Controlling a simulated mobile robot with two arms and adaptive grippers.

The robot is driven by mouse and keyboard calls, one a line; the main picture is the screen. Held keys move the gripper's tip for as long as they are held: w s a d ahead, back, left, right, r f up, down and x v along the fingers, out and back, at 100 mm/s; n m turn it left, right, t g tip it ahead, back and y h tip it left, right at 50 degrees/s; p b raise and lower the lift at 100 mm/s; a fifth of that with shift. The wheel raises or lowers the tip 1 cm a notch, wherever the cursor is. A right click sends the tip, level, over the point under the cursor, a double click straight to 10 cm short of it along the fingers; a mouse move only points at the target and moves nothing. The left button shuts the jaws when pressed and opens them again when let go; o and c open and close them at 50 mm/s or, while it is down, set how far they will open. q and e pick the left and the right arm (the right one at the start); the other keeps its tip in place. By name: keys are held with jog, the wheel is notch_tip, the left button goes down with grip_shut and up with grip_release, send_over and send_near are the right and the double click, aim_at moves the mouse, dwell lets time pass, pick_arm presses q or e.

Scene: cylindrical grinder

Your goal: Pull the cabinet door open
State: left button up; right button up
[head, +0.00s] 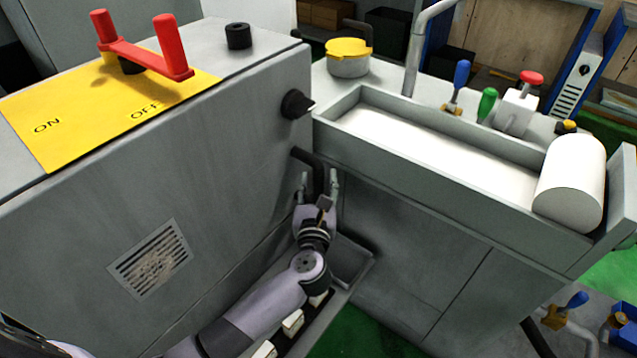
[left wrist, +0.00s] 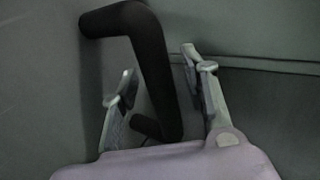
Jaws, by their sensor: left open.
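The cabinet door (head: 150,205) is the large grey panel on the left, with a small vent grille. I see no clear gap at its edge. A black bent handle (head: 306,157) stands out near its right end; its lower part is hidden by my left gripper (head: 319,182). In the left wrist view the handle (left wrist: 147,50) runs down between the two fingers of my left gripper (left wrist: 158,66). The fingers are open, one on each side of the bar, with space showing between bar and fingers. My right gripper is not in view.
A black knob (head: 296,104) sits above the handle. A red lever (head: 145,57) stands on the yellow ON/OFF plate (head: 60,120). The grey trough (head: 440,165) with a white cylinder (head: 570,185) borders the space on the right. A low tray (head: 350,262) lies below my gripper.

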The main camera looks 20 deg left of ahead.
pick_arm(q)
jog(key=shift+c, duration=0.3)
grip_shut()
dwell(0.6)
